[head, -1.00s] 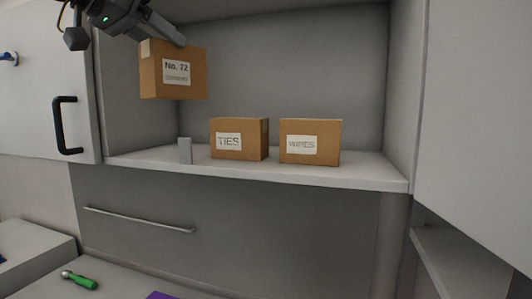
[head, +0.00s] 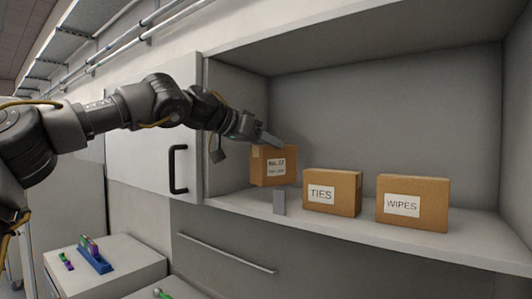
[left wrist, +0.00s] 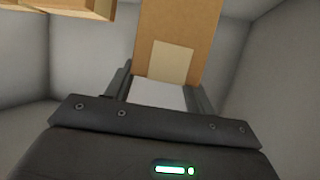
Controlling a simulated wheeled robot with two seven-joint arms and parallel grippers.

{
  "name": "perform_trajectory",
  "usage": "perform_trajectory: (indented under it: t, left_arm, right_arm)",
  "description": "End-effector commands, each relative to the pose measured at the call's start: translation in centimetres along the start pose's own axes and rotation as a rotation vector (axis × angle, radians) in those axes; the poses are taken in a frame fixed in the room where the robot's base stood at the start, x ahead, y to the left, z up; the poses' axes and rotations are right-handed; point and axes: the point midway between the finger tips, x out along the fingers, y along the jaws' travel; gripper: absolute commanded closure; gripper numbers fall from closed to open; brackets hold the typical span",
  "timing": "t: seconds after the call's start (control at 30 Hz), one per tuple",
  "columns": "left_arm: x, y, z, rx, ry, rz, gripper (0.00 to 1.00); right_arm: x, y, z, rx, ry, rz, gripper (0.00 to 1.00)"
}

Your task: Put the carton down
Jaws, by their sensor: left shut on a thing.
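The brown carton with a white label (head: 268,171), its number blurred, is at the left end of the open cupboard shelf (head: 390,240). My left gripper (head: 268,141) is shut on its top, coming in from the left. The carton looks upright, at or just above the shelf; I cannot tell whether it touches. In the left wrist view the held carton (left wrist: 180,25) stands beyond the fingers (left wrist: 158,92), with a pale patch on its face. My right gripper is not in view.
The TIES carton (head: 345,193) and WIPES carton (head: 430,204) stand to the right. The cupboard's left side wall (head: 228,95) is close to my gripper.

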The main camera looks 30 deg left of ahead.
Motion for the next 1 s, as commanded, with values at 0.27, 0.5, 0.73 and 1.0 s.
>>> perform_trajectory:
  t: [0.27, 0.5, 0.73, 1.0]
  left_arm:
    - [0.7, -0.5, 0.5, 0.001, 0.000, 0.000, 1.00]
    - [2.0, -0.9, 2.9, -0.001, -0.001, 0.003, 1.00]
    - [2.4, -0.9, 3.8, 0.001, 0.002, 0.000, 1.00]
    - [2.5, -0.9, 4.1, 0.001, 0.000, 0.000, 0.42]
  right_arm:
    - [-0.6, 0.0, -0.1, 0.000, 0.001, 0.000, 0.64]
    - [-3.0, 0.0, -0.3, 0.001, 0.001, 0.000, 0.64]
    - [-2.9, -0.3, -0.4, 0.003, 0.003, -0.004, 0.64]
    - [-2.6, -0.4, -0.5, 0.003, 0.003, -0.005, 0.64]
